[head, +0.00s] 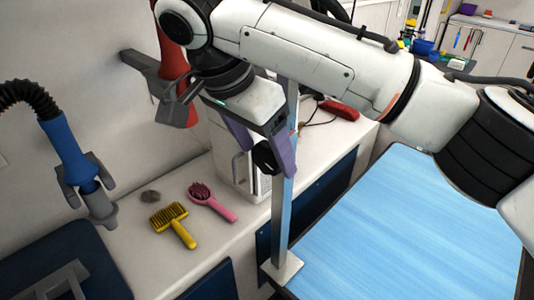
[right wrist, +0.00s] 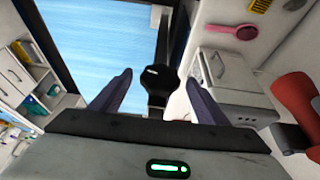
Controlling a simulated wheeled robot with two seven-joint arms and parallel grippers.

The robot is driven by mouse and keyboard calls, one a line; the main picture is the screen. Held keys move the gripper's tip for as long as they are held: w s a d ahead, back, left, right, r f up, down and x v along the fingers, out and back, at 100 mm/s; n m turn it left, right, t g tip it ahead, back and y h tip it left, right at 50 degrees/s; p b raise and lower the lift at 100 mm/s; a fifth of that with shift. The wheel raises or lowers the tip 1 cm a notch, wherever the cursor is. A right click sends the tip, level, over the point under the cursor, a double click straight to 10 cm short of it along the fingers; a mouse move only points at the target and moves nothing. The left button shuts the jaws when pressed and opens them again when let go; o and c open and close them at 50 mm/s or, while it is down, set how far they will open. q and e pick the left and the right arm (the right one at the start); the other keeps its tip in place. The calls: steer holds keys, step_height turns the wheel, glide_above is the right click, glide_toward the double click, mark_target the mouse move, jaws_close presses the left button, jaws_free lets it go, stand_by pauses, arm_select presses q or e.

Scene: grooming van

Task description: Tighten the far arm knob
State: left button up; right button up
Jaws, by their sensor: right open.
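A black lobed knob (head: 264,158) sits on the upright grey metal post (head: 283,205) of the grooming arm, beside the blue table. The knob also shows in the right wrist view (right wrist: 157,85), with a small white mark on its face. My right gripper (head: 262,160) is open, its two purple fingers on either side of the knob. In the right wrist view my right gripper (right wrist: 159,78) has the knob between its fingers, with gaps on both sides and no clear contact. My left gripper is not in view.
The blue table top (head: 400,230) is bare. On the white counter lie a yellow brush (head: 172,222) and a pink brush (head: 212,203). A blue hose-fed tool (head: 70,155) hangs at the left. A red dryer (head: 172,65) is on the wall behind my gripper.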

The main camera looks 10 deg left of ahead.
steer(key=shift+x, duration=1)
steer(key=shift+c, duration=0.2)
